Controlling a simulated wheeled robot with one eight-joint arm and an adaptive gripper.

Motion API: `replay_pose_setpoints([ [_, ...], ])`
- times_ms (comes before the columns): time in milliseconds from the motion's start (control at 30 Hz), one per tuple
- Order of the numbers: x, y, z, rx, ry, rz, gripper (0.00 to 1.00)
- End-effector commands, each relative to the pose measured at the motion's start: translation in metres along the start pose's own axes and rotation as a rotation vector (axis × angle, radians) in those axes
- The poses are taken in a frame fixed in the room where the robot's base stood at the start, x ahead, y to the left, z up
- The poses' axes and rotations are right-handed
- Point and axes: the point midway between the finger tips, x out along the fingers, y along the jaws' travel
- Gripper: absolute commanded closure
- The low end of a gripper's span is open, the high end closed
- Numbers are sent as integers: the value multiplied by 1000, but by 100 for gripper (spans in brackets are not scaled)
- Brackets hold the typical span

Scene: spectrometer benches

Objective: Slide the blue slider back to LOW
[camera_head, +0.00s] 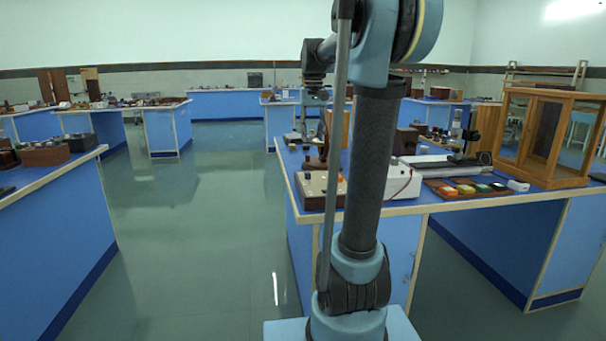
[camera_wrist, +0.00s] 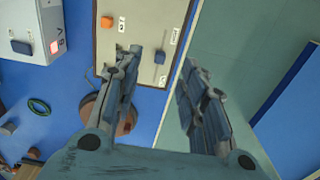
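A grey-white panel (camera_wrist: 135,40) with a wooden rim fills the top middle of the wrist view. A small dark blue slider knob (camera_wrist: 159,56) stands on it, with small white labels nearby, too small to read. An orange knob (camera_wrist: 107,21) is further left on the panel. My gripper (camera_wrist: 163,58) is open, one finger over the panel, the other showing against the floor past its edge. The blue knob appears between the fingertips; contact cannot be told. In the head view the likely same box (camera_head: 312,190) sits at the bench's front left corner, partly behind my arm.
A white box (camera_wrist: 30,25) with a blue knob and red patch lies left of the panel. A round brown wooden piece (camera_wrist: 120,115) is below, partly behind a finger. The bench (camera_head: 450,207) carries colored pieces and a glazed wooden case (camera_head: 545,130). Floor aisle left is clear.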

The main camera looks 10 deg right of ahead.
Motion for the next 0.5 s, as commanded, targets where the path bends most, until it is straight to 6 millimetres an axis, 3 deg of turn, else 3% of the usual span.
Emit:
replay_pose_setpoints([
  [33, -5, 0, -13, 1, -6, 0, 62],
  [200, -15, 0, -39, 2, -20, 0, 62],
  [367, -16, 0, -47, 3, -24, 0, 62],
  [500, -5, 1, -47, 3, -24, 0, 62],
])
